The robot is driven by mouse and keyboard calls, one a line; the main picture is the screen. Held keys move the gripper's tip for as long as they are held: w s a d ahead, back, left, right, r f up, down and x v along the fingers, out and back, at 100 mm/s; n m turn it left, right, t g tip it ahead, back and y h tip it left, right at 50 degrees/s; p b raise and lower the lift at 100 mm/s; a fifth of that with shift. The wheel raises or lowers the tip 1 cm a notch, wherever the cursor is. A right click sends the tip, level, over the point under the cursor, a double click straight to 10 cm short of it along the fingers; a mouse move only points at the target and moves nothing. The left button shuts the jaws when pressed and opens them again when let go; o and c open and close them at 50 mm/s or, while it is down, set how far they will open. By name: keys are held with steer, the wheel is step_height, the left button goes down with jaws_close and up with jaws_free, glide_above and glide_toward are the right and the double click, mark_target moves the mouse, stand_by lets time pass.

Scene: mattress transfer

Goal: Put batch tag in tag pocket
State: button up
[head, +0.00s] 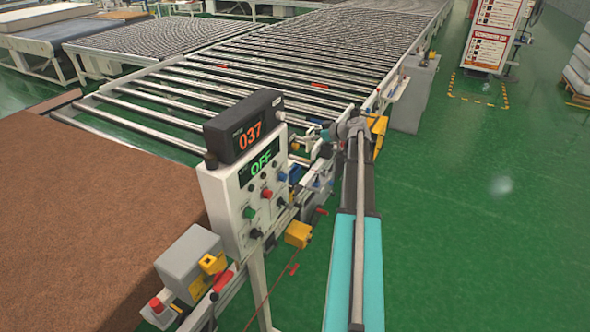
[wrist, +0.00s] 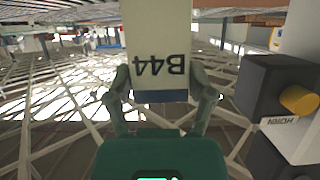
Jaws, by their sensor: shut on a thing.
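The batch tag (wrist: 155,35) is a pale card with the upside-down marking B44 and a dark blue band at its near edge. It fills the top middle of the wrist view. My gripper (wrist: 163,92) is shut on it, one finger at each side of the blue band. In the head view my arm reaches away to the roller conveyor's near right side, where the gripper is small and partly hidden behind its own wrist. I cannot make out the tag pocket in either view.
A control panel (head: 240,205) showing 037 and OFF stands left of my arm. A brown mattress (head: 90,220) lies at left, before the roller conveyor (head: 210,80). A dark box with a yellow knob (wrist: 299,100) is close right of the tag.

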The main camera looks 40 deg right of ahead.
steer(key=a+f+b, duration=0.5)
steer(key=a+f, duration=0.1)
steer(key=shift+w+a+b, duration=0.15)
steer(key=shift+a+b, duration=0.15)
steer(key=shift+a, duration=0.1)
steer(key=shift+f, duration=0.1)
steer(key=shift+a+f+b, duration=0.5)
steer(key=shift+f+b, duration=0.15)
steer(key=shift+d+f+b, duration=0.1)
steer(key=shift+f+b, duration=1.25)
steer(key=shift+b, duration=0.05)
steer(key=shift+f, duration=0.15)
steer(key=o, duration=1.1)
steer(key=shift+r, duration=0.25)
steer(key=p+v, duration=0.4)
steer(key=v, duration=0.8)
steer(key=shift+p, duration=0.35)
